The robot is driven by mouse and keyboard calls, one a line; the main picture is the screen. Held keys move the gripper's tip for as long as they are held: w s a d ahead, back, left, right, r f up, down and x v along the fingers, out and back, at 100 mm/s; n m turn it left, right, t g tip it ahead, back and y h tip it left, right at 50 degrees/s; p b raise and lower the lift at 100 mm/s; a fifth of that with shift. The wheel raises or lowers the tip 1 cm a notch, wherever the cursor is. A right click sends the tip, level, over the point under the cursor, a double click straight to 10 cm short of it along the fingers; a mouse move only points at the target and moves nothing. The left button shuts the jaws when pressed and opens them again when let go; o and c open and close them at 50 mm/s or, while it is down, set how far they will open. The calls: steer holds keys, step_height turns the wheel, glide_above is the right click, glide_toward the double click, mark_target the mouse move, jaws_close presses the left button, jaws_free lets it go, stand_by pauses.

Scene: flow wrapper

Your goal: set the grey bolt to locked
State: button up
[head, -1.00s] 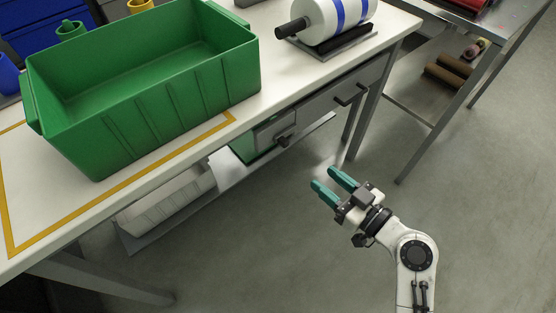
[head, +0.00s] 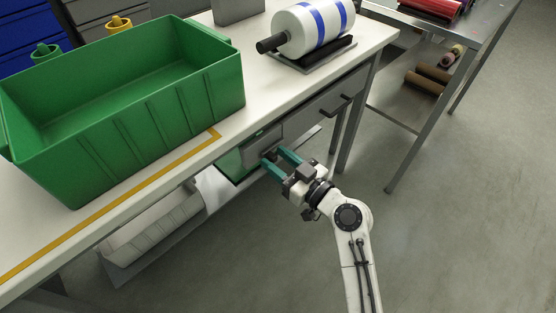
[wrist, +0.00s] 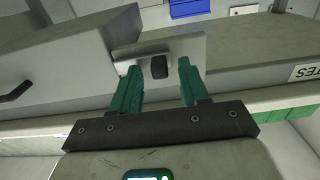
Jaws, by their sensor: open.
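The bolt shows in the wrist view as a grey plate with a dark knob (wrist: 159,67) on the bench front. In the head view its grey plate (head: 262,146) sits under the bench edge, with the knob mostly hidden by my fingers. My gripper (head: 277,160) is open, its two teal fingers pointing at the bolt. In the wrist view my gripper (wrist: 158,88) has one finger on each side of the knob, with visible gaps. I cannot tell whether the fingertips reach past it.
A green bin (head: 130,120) stands on the white bench. A drawer with a dark handle (head: 337,105) is right of the bolt. A white roll (head: 312,28) lies on a stand above. A metal shelf unit (head: 420,120) stands to the right, with clear floor before it.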

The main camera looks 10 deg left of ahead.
steer(key=shift+w+a, duration=0.1)
steer(key=shift+a, duration=0.05)
jaws_close()
stand_by(0.4)
